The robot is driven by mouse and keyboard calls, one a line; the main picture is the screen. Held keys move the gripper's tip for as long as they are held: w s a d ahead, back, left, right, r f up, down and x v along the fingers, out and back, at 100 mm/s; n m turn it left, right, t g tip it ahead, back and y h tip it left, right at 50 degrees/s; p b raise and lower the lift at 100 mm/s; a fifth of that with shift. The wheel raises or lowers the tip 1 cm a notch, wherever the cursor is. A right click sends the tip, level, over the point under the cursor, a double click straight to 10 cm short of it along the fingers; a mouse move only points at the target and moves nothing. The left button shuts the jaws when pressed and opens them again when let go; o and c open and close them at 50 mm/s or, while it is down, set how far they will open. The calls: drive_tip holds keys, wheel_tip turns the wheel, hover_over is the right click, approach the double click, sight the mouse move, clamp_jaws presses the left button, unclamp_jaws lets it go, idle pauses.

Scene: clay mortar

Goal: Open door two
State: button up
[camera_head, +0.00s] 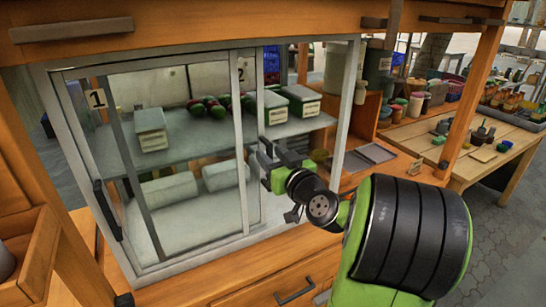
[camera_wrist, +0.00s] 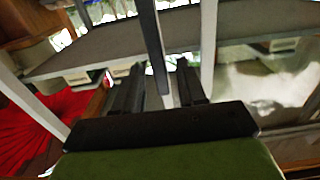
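A glass-fronted cabinet with pale metal frames holds door one, marked by a "1" label (camera_head: 97,98), on the left. The "2" label (camera_head: 241,74) of door two is near the upright frames (camera_head: 238,130) in the middle of the front. My gripper (camera_head: 266,150) is at these uprights, at about mid-height. In the wrist view its two dark fingers (camera_wrist: 160,88) are apart, with a dark upright bar (camera_wrist: 153,45) between them and a pale upright (camera_wrist: 208,45) to the right. I cannot tell whether the fingers touch the bar.
Boxes (camera_head: 151,128) and red and green round items (camera_head: 208,107) lie on the upper shelf. More pale boxes (camera_head: 170,189) are below. Door one has a black handle (camera_head: 107,210). A drawer handle (camera_head: 295,291) sits beneath. Open shelving and a wooden table (camera_head: 480,160) stand at right.

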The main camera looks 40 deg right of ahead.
drive_tip(key=b+v, duration=0.9)
drive_tip(key=v, duration=0.7)
drive_tip(key=shift+b, duration=0.35)
drive_tip(key=shift+w, duration=0.1)
